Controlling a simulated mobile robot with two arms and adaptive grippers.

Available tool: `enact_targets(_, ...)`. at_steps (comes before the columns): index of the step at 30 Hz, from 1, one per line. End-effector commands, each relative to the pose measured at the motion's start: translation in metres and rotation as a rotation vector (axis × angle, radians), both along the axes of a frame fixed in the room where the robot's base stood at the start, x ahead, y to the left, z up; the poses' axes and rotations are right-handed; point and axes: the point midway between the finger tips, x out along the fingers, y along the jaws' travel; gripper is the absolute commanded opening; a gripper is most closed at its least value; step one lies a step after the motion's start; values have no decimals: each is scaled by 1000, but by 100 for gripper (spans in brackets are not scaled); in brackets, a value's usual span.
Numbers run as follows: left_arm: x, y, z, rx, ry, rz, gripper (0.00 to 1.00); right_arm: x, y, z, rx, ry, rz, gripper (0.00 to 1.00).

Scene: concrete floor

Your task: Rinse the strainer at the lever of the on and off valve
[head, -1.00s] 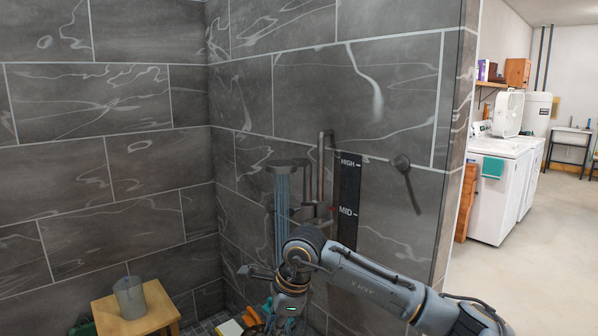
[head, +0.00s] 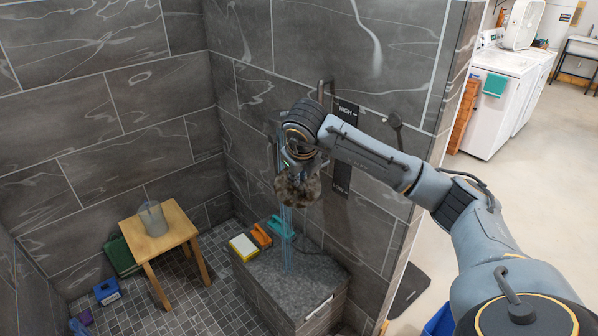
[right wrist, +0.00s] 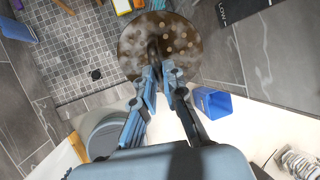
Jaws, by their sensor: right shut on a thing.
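My right gripper (head: 298,166) is shut on the strainer (head: 296,189), a round, brownish, speckled piece. In the right wrist view the strainer (right wrist: 150,45) is a brown disc with several pale spots, held between the fingertips (right wrist: 157,70). In the head view it overlaps the blue water stream (head: 286,240), which shows below it and falls to the stone bench. I cannot tell how much water meets it. A dark wall panel (head: 346,113) reads HIGH and LOW; my arm covers its middle. The on and off valve's lever is not clearly visible. My left gripper is out of view.
The stone bench (head: 262,285) holds a yellow sponge (head: 243,245), an orange brush (head: 262,235) and a teal brush (head: 281,228). A wooden stool (head: 184,229) carries a grey pitcher (head: 153,219). A blue bin (right wrist: 212,103) is near. A knob (head: 394,121) juts from the wall.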

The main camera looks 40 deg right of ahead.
Motion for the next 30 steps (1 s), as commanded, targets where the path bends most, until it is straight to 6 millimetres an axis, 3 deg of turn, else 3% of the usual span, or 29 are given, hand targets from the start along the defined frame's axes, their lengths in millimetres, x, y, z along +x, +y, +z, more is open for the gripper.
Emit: enact_targets(30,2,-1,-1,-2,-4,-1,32,85,-50,-20,1,0,0,0)
